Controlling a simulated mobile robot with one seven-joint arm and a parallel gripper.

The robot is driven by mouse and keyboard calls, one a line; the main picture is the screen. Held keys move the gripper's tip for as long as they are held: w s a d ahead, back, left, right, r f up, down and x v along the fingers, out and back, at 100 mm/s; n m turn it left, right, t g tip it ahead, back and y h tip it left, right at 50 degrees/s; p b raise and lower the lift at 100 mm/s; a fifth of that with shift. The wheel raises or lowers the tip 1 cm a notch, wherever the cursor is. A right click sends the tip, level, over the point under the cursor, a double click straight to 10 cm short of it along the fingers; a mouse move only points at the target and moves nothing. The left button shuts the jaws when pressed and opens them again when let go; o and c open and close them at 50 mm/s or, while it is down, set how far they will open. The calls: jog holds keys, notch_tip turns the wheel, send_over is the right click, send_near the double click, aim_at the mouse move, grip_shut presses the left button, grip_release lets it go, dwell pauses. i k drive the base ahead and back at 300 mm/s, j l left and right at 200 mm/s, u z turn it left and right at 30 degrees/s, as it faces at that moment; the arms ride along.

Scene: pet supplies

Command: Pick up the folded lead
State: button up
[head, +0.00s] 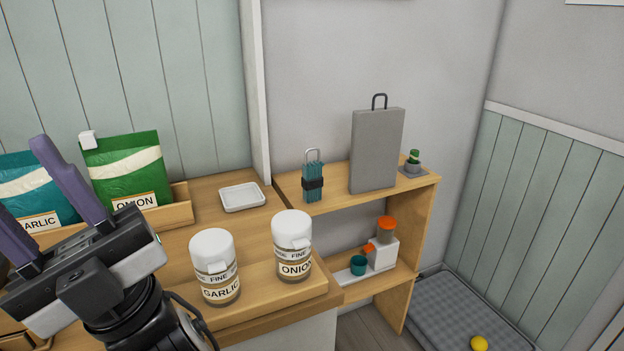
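The folded lead (313,184) is a teal bundle with a black band round its middle and a metal loop on top. It stands upright on the top board of the wooden shelf (330,198), left of a grey panel. My gripper (20,176) is at the left edge of the head view, with its two purple fingers apart and nothing seen between them. One finger is partly cut off by the picture edge. The gripper is well to the left of the lead, in front of the pouches.
The grey panel (376,150) with a handle stands close right of the lead. Jars marked garlic (215,268) and onion (292,247) stand in front, near a white tray (242,197). Green (125,170) and teal (30,185) pouches stand at left. A small potted item (413,162) is at the shelf's right end.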

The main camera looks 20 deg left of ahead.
aim_at(312, 181)
jog(key=i+l, duration=0.15)
jog(key=l, duration=0.15)
jog(key=i+l+u, duration=0.1)
jog(key=l, duration=0.2)
jog(key=i+l+u, duration=0.1)
jog(key=l, duration=0.15)
jog(key=i+l+u, duration=0.1)
jog(key=i+l, duration=0.2)
jog(key=i, duration=0.15)
jog(key=i+l+u, duration=0.15)
jog(key=i+l, duration=0.15)
jog(key=i, duration=0.15)
